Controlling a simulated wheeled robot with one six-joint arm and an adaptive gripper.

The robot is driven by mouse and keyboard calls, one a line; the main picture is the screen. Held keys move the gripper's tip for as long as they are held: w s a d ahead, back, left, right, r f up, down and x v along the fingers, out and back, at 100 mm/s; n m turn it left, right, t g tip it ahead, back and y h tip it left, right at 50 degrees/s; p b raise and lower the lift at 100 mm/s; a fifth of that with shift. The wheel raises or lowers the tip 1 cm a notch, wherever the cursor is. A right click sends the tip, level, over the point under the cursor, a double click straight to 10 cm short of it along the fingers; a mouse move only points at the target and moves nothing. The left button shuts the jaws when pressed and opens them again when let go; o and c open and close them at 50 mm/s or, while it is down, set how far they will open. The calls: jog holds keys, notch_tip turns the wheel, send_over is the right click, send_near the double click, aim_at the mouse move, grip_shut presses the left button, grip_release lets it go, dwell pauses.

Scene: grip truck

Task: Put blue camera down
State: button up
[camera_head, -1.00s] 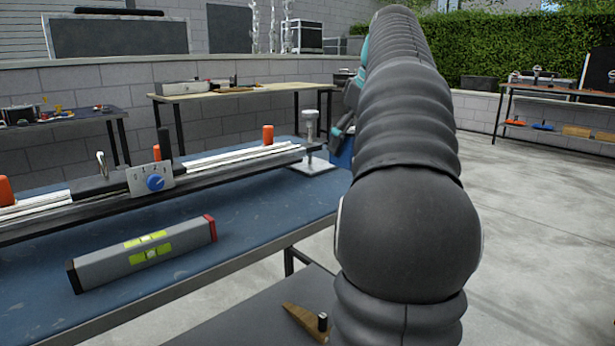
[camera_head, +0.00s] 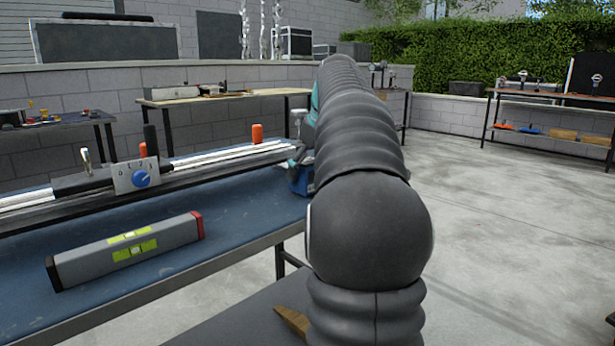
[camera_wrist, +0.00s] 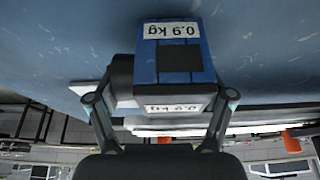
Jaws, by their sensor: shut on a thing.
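The blue camera (camera_wrist: 180,60) fills the middle of the wrist view, with white "0.9 kg" labels on two faces and a dark round part at its left. My gripper (camera_wrist: 162,100) is shut on it, one finger on each side. In the head view the blue camera (camera_head: 300,180) shows at the right end of the blue-topped workbench (camera_head: 215,255), partly hidden behind my arm. My gripper (camera_head: 298,158) is mostly hidden there too. I cannot tell whether the camera touches the bench top.
A grey spirit level (camera_head: 125,250) lies at the bench's front. A long rail device with a blue knob (camera_head: 141,180) runs along its back, with orange-capped parts. A white-topped stand (camera_head: 298,122) is close behind my gripper. Bare floor (camera_head: 500,230) lies to the right.

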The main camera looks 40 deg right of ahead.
jog(key=shift+f, duration=0.25)
jog(key=o, duration=0.9)
jog(key=shift+f, duration=0.1)
jog(key=shift+c, duration=0.2)
jog(key=p+v, duration=0.3)
jog(key=v, duration=0.9)
jog(key=shift+p, duration=0.4)
